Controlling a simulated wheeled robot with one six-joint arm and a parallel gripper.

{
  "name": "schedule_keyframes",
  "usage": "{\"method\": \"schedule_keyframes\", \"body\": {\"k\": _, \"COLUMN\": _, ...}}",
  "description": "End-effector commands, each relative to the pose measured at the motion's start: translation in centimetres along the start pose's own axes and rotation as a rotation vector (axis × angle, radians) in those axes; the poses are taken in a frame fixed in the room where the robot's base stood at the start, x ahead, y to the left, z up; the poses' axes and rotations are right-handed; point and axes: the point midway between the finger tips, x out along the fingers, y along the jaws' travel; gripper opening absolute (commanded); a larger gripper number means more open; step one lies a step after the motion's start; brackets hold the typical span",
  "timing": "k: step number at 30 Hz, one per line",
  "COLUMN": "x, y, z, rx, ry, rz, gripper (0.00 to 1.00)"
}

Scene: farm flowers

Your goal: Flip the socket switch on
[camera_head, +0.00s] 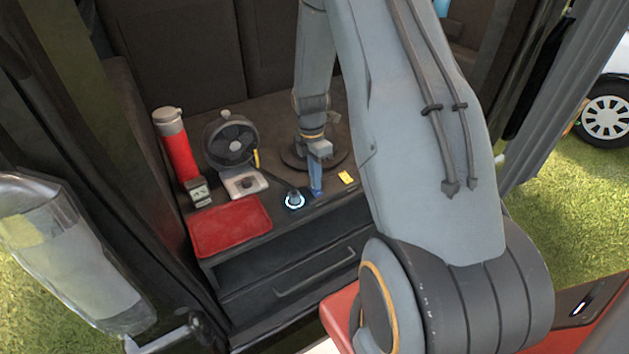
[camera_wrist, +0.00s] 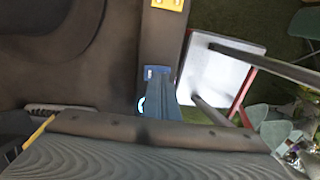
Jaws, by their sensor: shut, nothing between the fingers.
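The socket (camera_head: 294,201) is a small dark unit with a glowing pale-blue ring, near the front edge of the dark cabinet top in the head view. A dark plug-like piece stands on it. Part of the glowing ring (camera_wrist: 141,105) shows beside my fingers in the wrist view. My gripper (camera_head: 316,188) points down with its blue fingers shut and empty, just right of the socket. In the wrist view my gripper (camera_wrist: 163,90) reaches toward a small blue patch (camera_wrist: 152,71) with a pale mark; I cannot tell whether they touch. The switch itself is not clearly visible.
A yellow piece (camera_head: 346,177) lies right of my gripper. A drawer (camera_head: 305,272) is below the cabinet top.

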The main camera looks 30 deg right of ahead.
Motion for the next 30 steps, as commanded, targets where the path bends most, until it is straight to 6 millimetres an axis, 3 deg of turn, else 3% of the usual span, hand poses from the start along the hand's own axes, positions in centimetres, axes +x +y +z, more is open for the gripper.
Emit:
{"method": "schedule_keyframes", "body": {"k": 21, "x": -10.8, "y": -2.4, "z": -0.1, "rx": -0.001, "ry": -0.001, "rz": 0.004, "gripper": 0.00}}
{"method": "schedule_keyframes", "body": {"k": 30, "x": -12.5, "y": -3.0, "z": -0.1, "rx": -0.002, "ry": 0.000, "rz": 0.000, "gripper": 0.00}}
